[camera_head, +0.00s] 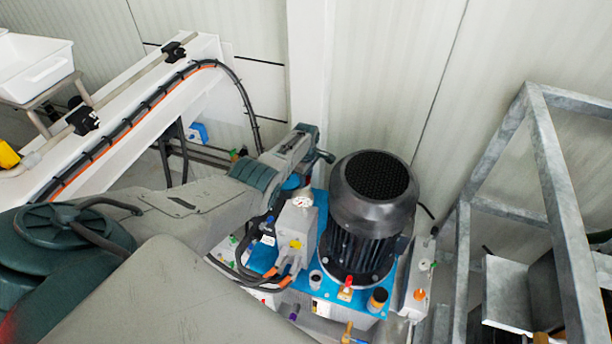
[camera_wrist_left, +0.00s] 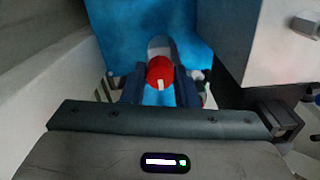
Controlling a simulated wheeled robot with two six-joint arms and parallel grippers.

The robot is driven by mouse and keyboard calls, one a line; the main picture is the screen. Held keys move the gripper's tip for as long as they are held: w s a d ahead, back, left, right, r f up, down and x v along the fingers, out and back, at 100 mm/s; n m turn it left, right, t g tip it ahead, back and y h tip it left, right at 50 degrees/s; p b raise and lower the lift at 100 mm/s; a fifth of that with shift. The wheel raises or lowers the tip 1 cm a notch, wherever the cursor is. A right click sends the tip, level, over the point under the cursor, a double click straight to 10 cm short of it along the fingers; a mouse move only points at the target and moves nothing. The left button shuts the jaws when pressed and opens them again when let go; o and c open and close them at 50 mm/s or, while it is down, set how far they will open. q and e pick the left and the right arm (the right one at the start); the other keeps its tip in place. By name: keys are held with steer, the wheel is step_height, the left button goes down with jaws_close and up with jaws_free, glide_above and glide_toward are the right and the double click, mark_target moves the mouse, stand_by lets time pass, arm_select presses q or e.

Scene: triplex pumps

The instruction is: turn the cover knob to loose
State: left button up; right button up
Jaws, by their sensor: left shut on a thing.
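In the left wrist view a round red knob (camera_wrist_left: 159,70) with a white mark pointing toward the bottom of the picture sits in front of a bright blue surface (camera_wrist_left: 115,35). My left gripper (camera_wrist_left: 160,88) is shut on the knob, with one dark finger on each side of it. In the head view my left gripper (camera_head: 297,184) reaches down behind the pump unit's grey block, beside the black motor (camera_head: 372,200). The knob is hidden there by my gripper and the block. My right gripper is not in view.
The motor stands close to the right of my left gripper on a blue plate (camera_head: 262,258) with hoses and small coloured fittings. A pale wall is behind. A grey metal frame (camera_head: 560,190) stands at right, and a white beam with cables (camera_head: 140,105) at left.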

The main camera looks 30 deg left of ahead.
arm_select(q)
steer(key=shift+n, duration=1.3)
steer(key=o, duration=1)
steer(key=shift+r+p, duration=0.25)
steer(key=shift+p, duration=0.1)
step_height(320, 180, up, 10)
steer(key=p, duration=0.3)
steer(key=shift+r, duration=0.15)
